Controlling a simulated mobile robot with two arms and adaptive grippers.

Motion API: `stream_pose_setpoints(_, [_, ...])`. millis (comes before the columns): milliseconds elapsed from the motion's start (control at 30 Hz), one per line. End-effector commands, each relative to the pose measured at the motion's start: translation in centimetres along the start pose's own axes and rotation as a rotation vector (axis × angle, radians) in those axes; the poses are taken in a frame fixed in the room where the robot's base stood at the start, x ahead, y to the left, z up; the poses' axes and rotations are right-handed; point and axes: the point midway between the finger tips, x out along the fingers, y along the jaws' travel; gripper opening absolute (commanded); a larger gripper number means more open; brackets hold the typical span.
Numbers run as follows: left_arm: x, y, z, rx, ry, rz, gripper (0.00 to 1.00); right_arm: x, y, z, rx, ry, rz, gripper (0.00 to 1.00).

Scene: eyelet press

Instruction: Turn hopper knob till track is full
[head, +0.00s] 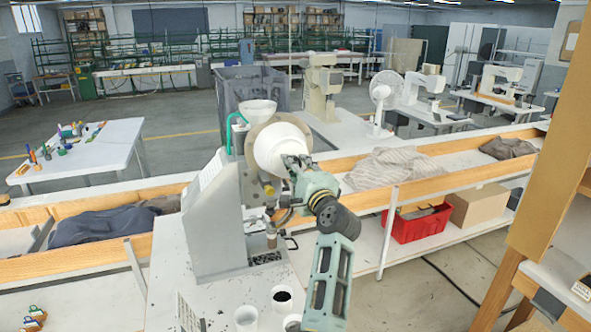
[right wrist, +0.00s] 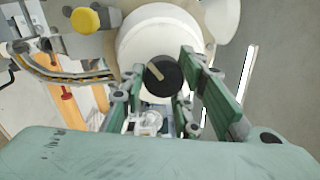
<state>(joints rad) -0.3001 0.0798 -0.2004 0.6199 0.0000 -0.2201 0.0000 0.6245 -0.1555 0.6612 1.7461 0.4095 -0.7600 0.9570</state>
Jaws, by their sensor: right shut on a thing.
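The grey eyelet press (head: 215,225) stands on the white bench, with the white hopper drum (head: 277,143) on its upper right side. In the right wrist view the hopper (right wrist: 165,40) carries a black knob (right wrist: 163,75) with a tan pointer line tilted to the upper left. My right gripper (head: 292,164) is at the hopper's front face; in the wrist view its fingers (right wrist: 163,80) stand on both sides of the knob and are shut on it. A curved track (right wrist: 70,76) runs left from the hopper with a brassy strip along it; its fill is too small to tell. My left gripper is out of view.
A yellow round button (right wrist: 85,20) sits beside the hopper. White cups (head: 246,318) stand at the bench front, one with dark contents (head: 282,298). A wooden-edged trough (head: 365,180) with cloth runs behind the press. A red crate (head: 416,224) is on the lower shelf at right.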

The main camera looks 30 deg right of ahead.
Motion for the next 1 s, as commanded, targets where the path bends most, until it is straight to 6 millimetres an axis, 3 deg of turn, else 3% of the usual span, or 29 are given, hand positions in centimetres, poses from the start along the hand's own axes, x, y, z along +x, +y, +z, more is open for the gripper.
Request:
stream_pose_setpoints(33, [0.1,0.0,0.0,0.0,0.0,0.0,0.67,0.0,1.2,0.0,0.003,-0.003,0.024,0.03])
stream_pose_setpoints(267, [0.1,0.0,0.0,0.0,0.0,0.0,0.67,0.0,1.2,0.1,0.002,-0.004,0.025,0.03])
stream_pose_setpoints(300, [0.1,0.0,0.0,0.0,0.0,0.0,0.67,0.0,1.2,0.1,0.002,-0.004,0.025,0.31])
stream_pose_setpoints(467, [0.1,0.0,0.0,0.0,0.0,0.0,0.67,0.0,1.1,0.1,0.002,-0.004,0.022,0.44])
stream_pose_setpoints(867, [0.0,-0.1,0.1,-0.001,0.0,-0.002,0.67,0.0,0.4,0.1,0.0,-0.002,0.009,0.44])
stream_pose_setpoints(1000, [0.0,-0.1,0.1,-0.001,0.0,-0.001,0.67,0.1,-1.0,0.3,0.0,-0.003,0.004,0.44])
